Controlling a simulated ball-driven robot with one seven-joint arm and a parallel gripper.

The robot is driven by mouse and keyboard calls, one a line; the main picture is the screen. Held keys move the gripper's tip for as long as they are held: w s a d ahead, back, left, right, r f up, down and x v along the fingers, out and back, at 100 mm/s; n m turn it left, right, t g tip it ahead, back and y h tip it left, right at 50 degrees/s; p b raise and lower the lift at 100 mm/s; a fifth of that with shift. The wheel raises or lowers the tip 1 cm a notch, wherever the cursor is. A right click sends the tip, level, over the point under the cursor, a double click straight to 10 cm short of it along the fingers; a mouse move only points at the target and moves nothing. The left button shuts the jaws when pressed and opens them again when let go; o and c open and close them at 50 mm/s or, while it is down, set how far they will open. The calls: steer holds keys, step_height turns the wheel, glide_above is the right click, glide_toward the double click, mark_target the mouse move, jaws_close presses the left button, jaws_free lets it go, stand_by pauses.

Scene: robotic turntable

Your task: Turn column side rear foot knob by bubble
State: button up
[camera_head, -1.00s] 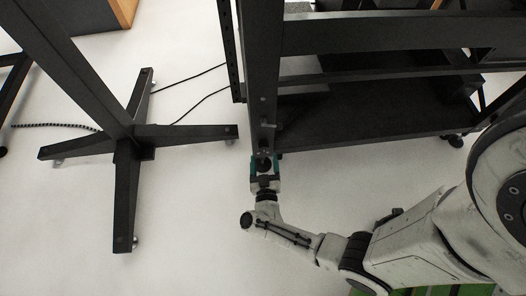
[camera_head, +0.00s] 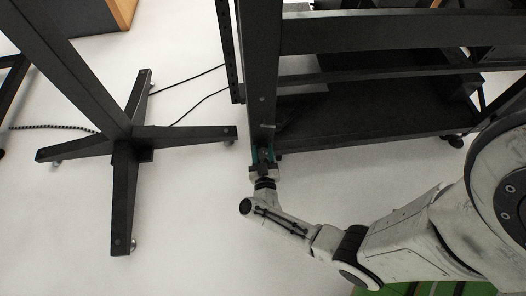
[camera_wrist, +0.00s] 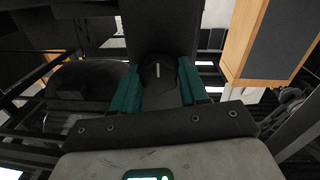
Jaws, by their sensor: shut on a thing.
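The foot knob (camera_wrist: 158,72) is black and round, with a short pale mark on its face. It sits between the teal fingers of my gripper (camera_wrist: 158,84) in the wrist view. My gripper is shut on the knob. In the head view, my gripper (camera_head: 263,156) is at the foot of the black upright column (camera_head: 262,90), low near the floor, and the knob is hidden there by the fingers and wrist. The bubble cannot be made out in either view.
A black cross-footed stand (camera_head: 125,150) is on the floor to the left, with thin cables (camera_head: 200,100) behind it. A black lower shelf (camera_head: 370,122) extends right of the column. Pale floor in front is clear. A wood-edged box (camera_wrist: 250,40) shows in the wrist view.

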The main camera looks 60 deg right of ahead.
steer(key=c, duration=0.4)
steer(key=shift+c, duration=0.2)
steer(key=shift+m, duration=0.3)
